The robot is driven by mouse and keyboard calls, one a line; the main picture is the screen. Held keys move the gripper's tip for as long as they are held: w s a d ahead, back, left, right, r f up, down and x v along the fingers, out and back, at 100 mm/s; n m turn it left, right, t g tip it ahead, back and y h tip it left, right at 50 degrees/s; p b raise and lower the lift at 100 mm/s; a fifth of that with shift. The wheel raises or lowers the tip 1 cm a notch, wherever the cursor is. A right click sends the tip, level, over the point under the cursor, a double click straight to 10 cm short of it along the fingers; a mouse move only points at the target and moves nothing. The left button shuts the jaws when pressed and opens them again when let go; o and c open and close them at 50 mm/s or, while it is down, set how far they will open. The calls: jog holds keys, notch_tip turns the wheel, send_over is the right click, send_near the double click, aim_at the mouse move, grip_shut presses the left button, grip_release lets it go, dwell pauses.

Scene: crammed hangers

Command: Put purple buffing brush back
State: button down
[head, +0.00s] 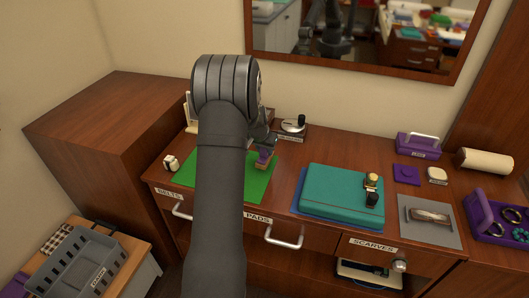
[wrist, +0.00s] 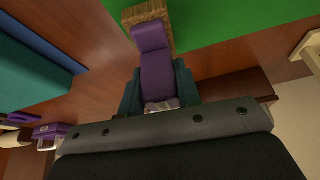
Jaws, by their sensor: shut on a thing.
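The purple buffing brush (head: 264,157) is in my gripper (head: 264,147), near the right edge of the green mat (head: 225,187). In the wrist view its purple handle (wrist: 157,72) lies between my two dark teal fingers (wrist: 158,92), which are shut on it. Its brown head (wrist: 148,12) points away from the fingers and overlaps the edge of the green mat (wrist: 215,20). I cannot tell whether the head touches the surface. My arm hides part of the mat in the head view.
A teal case (head: 338,192) lies on a blue mat to the right. A grey mat (head: 447,235) holds a brown, brush-like item (head: 428,215). A round-topped black stand (head: 292,127) is behind the brush. A small white item (head: 171,163) is at the left. Bare wood shows between the mats.

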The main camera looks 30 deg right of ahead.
jog(key=shift+f, duration=0.75)
jog(key=shift+f, duration=0.1)
jog(key=shift+f, duration=0.15)
jog(key=c, duration=1.1)
grip_release()
jog(key=shift+o, duration=0.2)
jog(key=v, duration=1.7)
jog(key=shift+d+r, duration=0.15)
jog(key=shift+r, duration=0.2)
jog(key=shift+f, duration=0.1)
